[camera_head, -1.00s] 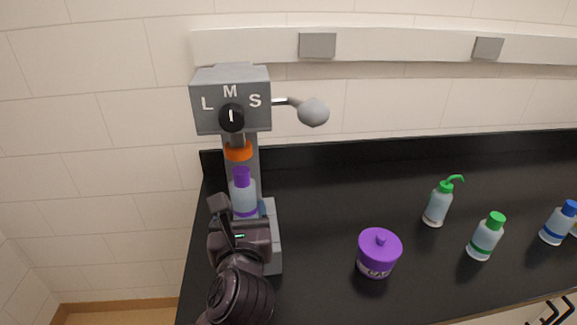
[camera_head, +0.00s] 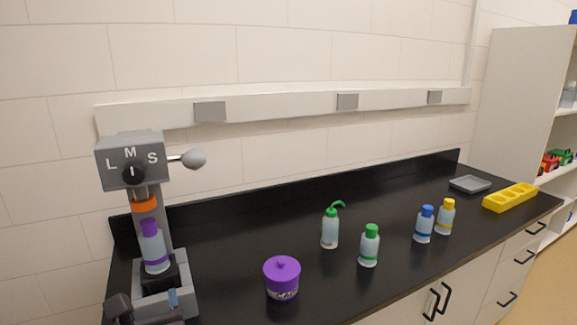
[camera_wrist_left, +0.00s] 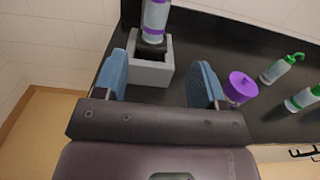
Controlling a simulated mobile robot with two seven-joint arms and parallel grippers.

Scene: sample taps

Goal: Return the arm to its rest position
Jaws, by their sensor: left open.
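My left gripper (camera_head: 146,300) is at the bottom left of the head view, low in front of the sample tap. In the left wrist view its two blue fingers (camera_wrist_left: 159,80) are spread wide with nothing between them. The grey tap (camera_head: 130,163) is marked L, M and S and has a black knob, an orange nozzle and a ball-ended lever. A bottle with a purple cap (camera_head: 152,250) stands upright on the tap's base under the nozzle. In the left wrist view this bottle (camera_wrist_left: 155,20) stands beyond the fingers, apart from them. My right gripper is not in view.
On the black counter stand a purple lidded jar (camera_head: 282,279), a green-spouted bottle (camera_head: 330,230), and green- (camera_head: 369,247), blue- (camera_head: 424,225) and yellow-capped (camera_head: 446,218) bottles. A grey tray (camera_head: 470,184) and a yellow rack (camera_head: 511,197) lie at the far right.

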